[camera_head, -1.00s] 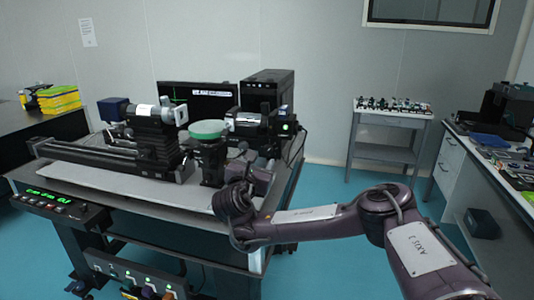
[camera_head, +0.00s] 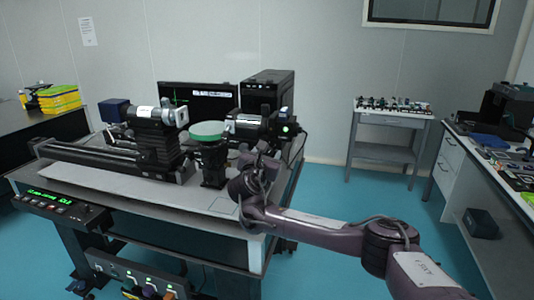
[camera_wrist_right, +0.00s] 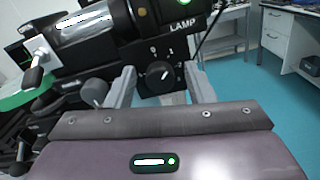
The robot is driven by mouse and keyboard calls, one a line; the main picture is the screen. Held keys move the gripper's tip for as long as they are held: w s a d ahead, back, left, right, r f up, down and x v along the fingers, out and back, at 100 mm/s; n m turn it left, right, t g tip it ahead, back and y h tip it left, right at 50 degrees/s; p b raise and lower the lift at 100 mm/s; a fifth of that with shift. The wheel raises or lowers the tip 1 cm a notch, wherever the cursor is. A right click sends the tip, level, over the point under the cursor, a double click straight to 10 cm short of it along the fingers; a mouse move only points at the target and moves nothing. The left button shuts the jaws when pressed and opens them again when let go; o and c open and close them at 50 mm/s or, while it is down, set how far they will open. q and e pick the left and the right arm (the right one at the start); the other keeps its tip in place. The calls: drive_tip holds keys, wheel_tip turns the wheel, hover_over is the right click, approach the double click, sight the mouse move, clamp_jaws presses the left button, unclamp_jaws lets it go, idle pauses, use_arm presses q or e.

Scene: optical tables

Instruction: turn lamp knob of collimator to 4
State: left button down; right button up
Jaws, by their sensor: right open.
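The collimator (camera_head: 250,122) is a dark barrel with a white label on the table's right part; its barrel also shows in the right wrist view (camera_wrist_right: 105,36). In that view its lamp box carries the word LAMP and a round black lamp knob (camera_wrist_right: 159,75) with a pale pointer mark. In the head view the right gripper (camera_head: 267,162) is just in front of the collimator. My left gripper is not in view.
A green-topped round stage (camera_head: 206,130) stands left of the collimator. A second optical instrument (camera_head: 155,118) is farther left on the rail. A monitor (camera_head: 197,100) and a black computer case (camera_head: 267,90) stand behind.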

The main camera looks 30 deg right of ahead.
drive_tip(key=c, duration=1)
